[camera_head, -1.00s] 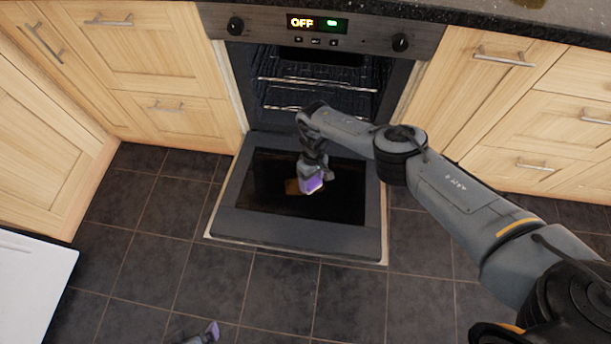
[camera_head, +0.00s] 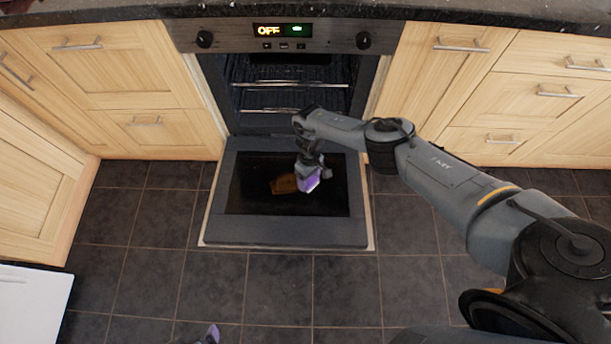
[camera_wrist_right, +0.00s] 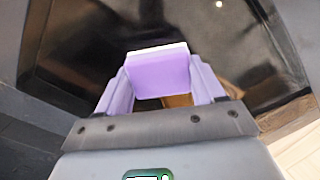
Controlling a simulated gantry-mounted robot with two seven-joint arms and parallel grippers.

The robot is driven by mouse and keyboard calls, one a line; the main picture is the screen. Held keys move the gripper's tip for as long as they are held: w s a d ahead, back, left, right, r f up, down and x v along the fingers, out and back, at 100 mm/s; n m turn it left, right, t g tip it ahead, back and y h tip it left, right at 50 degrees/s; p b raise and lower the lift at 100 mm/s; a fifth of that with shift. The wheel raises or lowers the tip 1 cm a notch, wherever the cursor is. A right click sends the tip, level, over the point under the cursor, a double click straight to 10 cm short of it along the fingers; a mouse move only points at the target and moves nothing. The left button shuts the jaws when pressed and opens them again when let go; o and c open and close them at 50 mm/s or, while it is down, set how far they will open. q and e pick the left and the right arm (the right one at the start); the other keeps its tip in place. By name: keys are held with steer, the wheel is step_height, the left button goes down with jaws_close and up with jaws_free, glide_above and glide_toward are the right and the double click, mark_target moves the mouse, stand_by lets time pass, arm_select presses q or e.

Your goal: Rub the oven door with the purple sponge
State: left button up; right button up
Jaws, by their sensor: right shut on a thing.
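The oven door (camera_head: 235,232) is folded down open, its dark inner glass facing up. A brown smear (camera_head: 284,185) lies on the glass, just left of my right gripper. My right gripper (camera_head: 308,178) points down over the middle of the glass and is shut on the purple sponge (camera_head: 309,184). In the right wrist view the sponge (camera_wrist_right: 158,74) sits between the purple fingers, with part of the brown smear behind it. I cannot tell whether the sponge touches the glass. Only a purple tip of my left gripper (camera_head: 212,333) shows at the bottom edge of the head view.
The oven cavity with wire racks (camera_head: 290,84) is open behind the door. Wooden cabinets (camera_head: 100,85) with bar handles stand on both sides. A white panel (camera_head: 32,302) is at the lower left. The dark tiled floor (camera_head: 300,285) before the door is clear.

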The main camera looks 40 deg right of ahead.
mark_target(282, 188)
steer(key=shift+s+a+r+p, duration=0.2)
steer(key=shift+s+a+p, duration=0.2)
steer(key=shift+p, duration=0.15)
steer(key=shift+s+a+p, duration=0.2)
steer(key=shift+s+p, duration=0.05)
steer(key=shift+p, duration=0.05)
steer(key=shift+w+a+f+b, duration=0.25)
steer(key=shift+w+a+b, duration=0.3)
steer(key=shift+a+b, duration=0.2)
steer(key=shift+w+a+r+b, duration=0.1)
steer(key=shift+w+a+b, duration=0.6)
steer(key=shift+b, duration=0.1)
steer(key=a+b, duration=0.1)
steer(key=w+b, duration=0.1)
steer(key=shift+w+a+f+b, duration=0.25)
steer(key=shift+w+a+b, duration=0.05)
steer(key=shift+a+b, duration=0.1)
steer(key=shift+w+a+r+b, duration=0.15)
steer(key=shift+w+a+b, duration=0.3)
steer(key=shift+a+b, duration=0.05)
steer(key=w+a+b, duration=0.1)
steer(key=b, duration=0.1)
steer(key=shift+w+a+b, duration=0.25)
steer(key=shift+a+b, duration=0.1)
steer(key=shift+w+a+r+b, duration=0.1)
steer(key=shift+w+a+b, duration=0.35)
steer(key=shift+b, duration=0.2)
